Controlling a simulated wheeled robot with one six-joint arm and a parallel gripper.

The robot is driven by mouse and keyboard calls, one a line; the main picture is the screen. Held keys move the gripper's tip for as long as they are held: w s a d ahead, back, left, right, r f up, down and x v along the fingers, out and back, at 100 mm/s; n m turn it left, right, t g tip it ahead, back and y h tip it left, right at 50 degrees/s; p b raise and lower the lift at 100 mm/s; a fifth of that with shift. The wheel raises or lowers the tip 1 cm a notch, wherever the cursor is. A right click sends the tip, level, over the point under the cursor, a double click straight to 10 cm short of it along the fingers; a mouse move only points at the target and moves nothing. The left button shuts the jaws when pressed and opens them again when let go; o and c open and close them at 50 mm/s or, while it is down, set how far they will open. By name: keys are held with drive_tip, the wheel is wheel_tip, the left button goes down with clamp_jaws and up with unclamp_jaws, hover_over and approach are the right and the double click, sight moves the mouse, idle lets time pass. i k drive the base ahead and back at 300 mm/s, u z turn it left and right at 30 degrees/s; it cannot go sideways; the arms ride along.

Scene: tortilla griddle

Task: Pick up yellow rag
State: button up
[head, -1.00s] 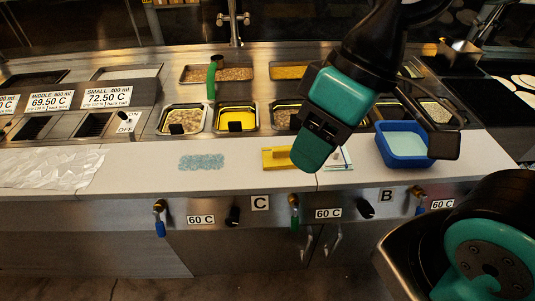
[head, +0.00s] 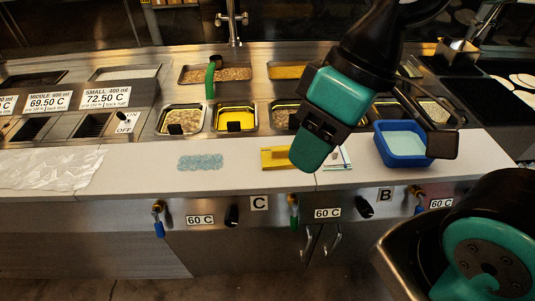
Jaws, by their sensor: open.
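A flat yellow thing (head: 272,158), which looks like the folded yellow rag, lies on the white counter near the middle of the head view. The teal end of my wrist hides its right side in the picture. My gripper (head: 385,140) shows only in part, to the right of my teal wrist, over the counter near the blue tub. A dark finger-like part stands out at the tub's right edge; the rest is hard to make out. The gripper is open, above and to the right of the yellow thing in the picture, and apart from it.
A blue tub (head: 405,153) stands to the right. A blue-grey textured cloth (head: 201,162) lies to the left. A crumpled clear sheet (head: 45,169) covers the counter's left end. Food pans (head: 236,118) line the back, one with a green-handled utensil (head: 210,79).

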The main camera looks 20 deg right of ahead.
sight(275, 157)
drive_tip(key=u, duration=1.95)
drive_tip(key=i, duration=1.15)
drive_tip(key=z, duration=3.1)
